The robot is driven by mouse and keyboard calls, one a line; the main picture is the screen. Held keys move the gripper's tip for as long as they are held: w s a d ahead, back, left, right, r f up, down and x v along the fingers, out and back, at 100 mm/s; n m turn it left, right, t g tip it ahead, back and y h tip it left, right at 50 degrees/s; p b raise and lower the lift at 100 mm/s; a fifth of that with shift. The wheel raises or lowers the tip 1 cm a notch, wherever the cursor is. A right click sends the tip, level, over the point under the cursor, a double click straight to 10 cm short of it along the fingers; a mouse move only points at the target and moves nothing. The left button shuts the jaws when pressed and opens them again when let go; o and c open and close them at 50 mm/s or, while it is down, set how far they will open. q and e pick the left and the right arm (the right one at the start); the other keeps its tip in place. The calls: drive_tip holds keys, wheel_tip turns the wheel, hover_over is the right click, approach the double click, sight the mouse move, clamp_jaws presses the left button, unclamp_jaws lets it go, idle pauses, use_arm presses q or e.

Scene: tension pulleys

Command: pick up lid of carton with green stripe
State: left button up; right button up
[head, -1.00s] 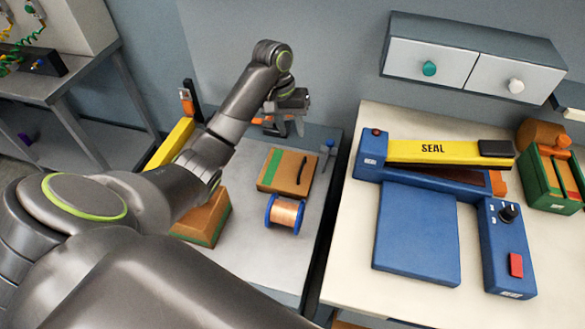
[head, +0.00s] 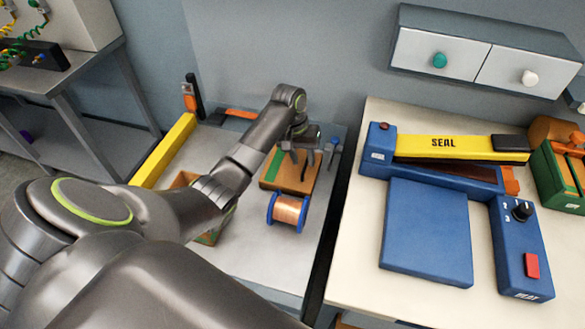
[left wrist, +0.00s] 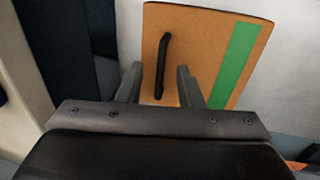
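The lid (head: 290,184) is a flat tan square with a green stripe and a dark bar handle. It lies on the grey table, and the left wrist view shows the stripe on the right of the lid (left wrist: 205,40). My left gripper (head: 298,157) is over the lid, pointing down. In the left wrist view the fingers of my left gripper (left wrist: 161,85) are apart, with the black handle (left wrist: 163,65) showing between and beyond them. I cannot tell whether they touch it. A tan carton (head: 213,230) stands partly hidden behind my left arm. My right gripper is not in view.
A copper wire spool (head: 288,212) with blue flanges stands just in front of the lid. A yellow bar (head: 165,150) lies left on the table. The blue sealer (head: 425,230) is on the right table.

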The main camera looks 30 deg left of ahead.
sight(305, 166)
use_arm(q)
drive_tip(key=shift+w+d+f, duration=0.1)
drive_tip(key=shift+d+f, duration=0.05)
drive_tip(key=shift+f, duration=0.65)
drive_tip(key=shift+w+d+f, duration=0.1)
drive_tip(key=shift+f, duration=0.65)
drive_tip(key=shift+c, duration=0.2)
clamp_jaws()
